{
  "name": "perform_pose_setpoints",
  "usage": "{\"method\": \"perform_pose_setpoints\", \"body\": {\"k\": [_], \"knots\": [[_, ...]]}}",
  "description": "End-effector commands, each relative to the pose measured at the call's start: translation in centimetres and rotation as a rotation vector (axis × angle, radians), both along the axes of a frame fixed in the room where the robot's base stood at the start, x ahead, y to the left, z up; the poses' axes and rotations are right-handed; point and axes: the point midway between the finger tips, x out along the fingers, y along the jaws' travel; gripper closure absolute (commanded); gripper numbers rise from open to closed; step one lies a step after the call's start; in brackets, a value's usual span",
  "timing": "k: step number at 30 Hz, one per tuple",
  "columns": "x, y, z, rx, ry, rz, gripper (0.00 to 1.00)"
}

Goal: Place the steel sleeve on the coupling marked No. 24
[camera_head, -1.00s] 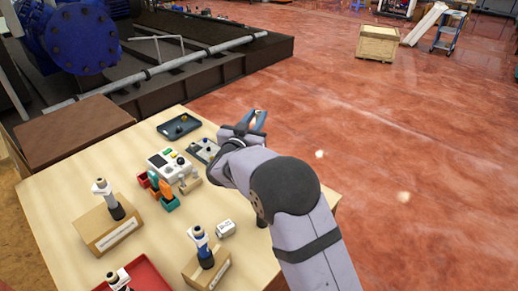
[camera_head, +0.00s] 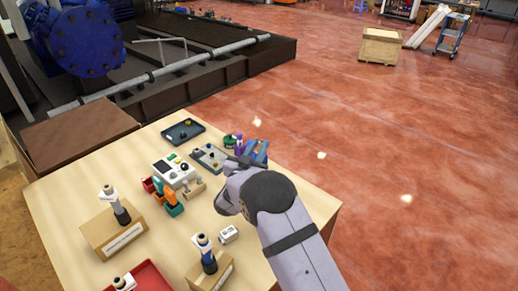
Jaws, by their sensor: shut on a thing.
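Upright black-and-white fittings stand on wooden blocks: one at the left (camera_head: 114,205) and one with a blue band at the front (camera_head: 205,254). Another (camera_head: 123,283) is at the red tray. I can read no number, so I cannot tell which coupling is No. 24.
A white control box (camera_head: 174,171) stands mid-table beside orange, red and teal bins (camera_head: 164,195). A dark tray (camera_head: 182,131) and a grey tray (camera_head: 209,157) lie behind. Green and purple items (camera_head: 234,141) are close to my gripper. A small white block (camera_head: 229,234) lies near the front.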

Motion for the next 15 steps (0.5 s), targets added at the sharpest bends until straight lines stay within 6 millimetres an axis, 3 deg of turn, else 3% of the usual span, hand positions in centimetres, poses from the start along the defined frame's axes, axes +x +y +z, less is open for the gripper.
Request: {"method": "perform_pose_setpoints", "body": {"k": [6,15], "knots": [[0.0,0.0,-1.4,-0.001,-0.002,0.0,1.0],[0.0,0.0,-1.5,0.0,-0.003,0.0,1.0]]}}
